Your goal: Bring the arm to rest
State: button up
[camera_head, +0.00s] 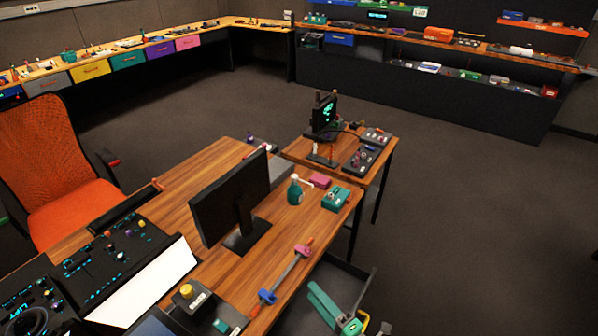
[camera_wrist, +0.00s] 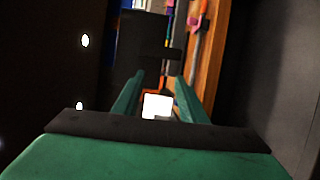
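My gripper (camera_wrist: 160,76) shows in the wrist view, with a dark crossplate and two green fingers pointing away from the camera. The fingers stand apart, so it is open. A bright white patch (camera_wrist: 157,105) with orange behind it shows in the gap. I cannot tell what it is, and nothing is clearly gripped. The wooden desk edge (camera_wrist: 210,60) runs along the right of the wrist view, beyond the right finger. In the head view a green shape (camera_head: 325,302) sits low beside the desk; I cannot tell whether it is part of my arm.
The wooden desk (camera_head: 165,215) carries a monitor (camera_head: 228,200), a green bottle (camera_head: 295,190), a teal box (camera_head: 336,199) and a bar clamp (camera_head: 285,272). A dark open drawer (camera_head: 345,283) juts out at its right. An orange chair (camera_head: 60,170) stands left. Open carpet (camera_head: 470,220) lies right.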

jog(key=w+a+r+m+t+y, duration=0.1)
jog(key=w+a+r+t+y, duration=0.15)
jog(key=a+r, duration=0.65)
jog(key=w+a+r+m+t+y, duration=0.15)
jog(key=w+a+r, duration=0.35)
jog(key=r, duration=0.7)
jog(key=s+a+r+m+t+h, duration=0.2)
jog(key=r+m+t+h, duration=0.2)
jog(key=r+m, duration=0.3)
jog(key=s+a+r+m+t+h, duration=0.1)
jog(key=s+r+m+t+h, duration=0.1)
jog(key=r+m+t+h, duration=0.35)
jog(key=s+d+f+m+g+h, duration=0.2)
jog(key=s+f+m+g+h, duration=0.2)
jog(key=s+f+m, duration=0.6)
jog(key=s+d+f+m+g+h, duration=0.2)
jog(key=s+f+m+g+h, duration=0.2)
jog(key=s+f, duration=0.7)
jog(key=s+d+f+n+g+y, duration=0.1)
jog(key=s+d+f+g, duration=0.1)
jog(key=s+d+f, duration=0.2)
jog(key=s+d+f+n+g+y, duration=0.2)
jog(key=s+d+f, duration=0.2)
jog(key=s, duration=0.6)
notch_tip(320, 180, down, 2)
jog(key=shift+s+f+n+g, duration=0.1)
jog(key=shift+s+n+g, duration=0.2)
jog(key=shift+g, duration=0.05)
